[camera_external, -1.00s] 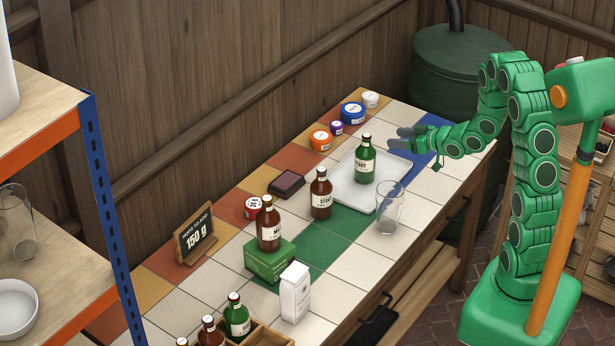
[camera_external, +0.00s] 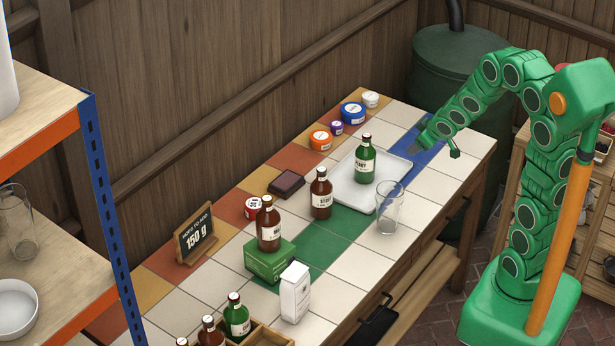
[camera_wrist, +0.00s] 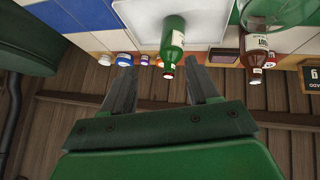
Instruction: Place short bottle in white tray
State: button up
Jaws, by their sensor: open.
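The white tray (camera_external: 344,187) lies on the tiled table, with a green bottle (camera_external: 364,165) upright in it. A brown bottle (camera_external: 321,197) stands beside the tray's near left edge; another brown bottle (camera_external: 269,228) stands on a green box. I cannot tell for sure which one is the short bottle. My gripper (camera_external: 419,147) is by the tray's right end, apart from the green bottle. In the wrist view my gripper (camera_wrist: 160,87) is open and empty; the green bottle (camera_wrist: 173,42) and tray (camera_wrist: 142,12) show beyond its fingertips.
A clear glass (camera_external: 389,210) stands at the tray's near right corner. Several round tins, among them a blue one (camera_external: 352,113), line the back edge. A white carton (camera_external: 295,292) and a wooden crate (camera_external: 262,336) with bottles are at the front. Tiles right of the tray are clear.

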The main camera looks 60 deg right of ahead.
jog(key=s+a+r+g+y, duration=0.1)
jog(key=s+a+r+g, duration=0.1)
jog(key=s+a, duration=0.5)
jog(key=s+a+r+g+y, duration=0.1)
jog(key=s+a+r+g, duration=0.2)
jog(key=s, duration=1)
jog(key=s+a+r+g, duration=0.3)
jog(key=s+a, duration=0.7)
jog(key=shift+a+r+g+y, duration=0.25)
jog(key=shift+a+g+y, duration=0.1)
jog(key=shift+g+y, duration=0.05)
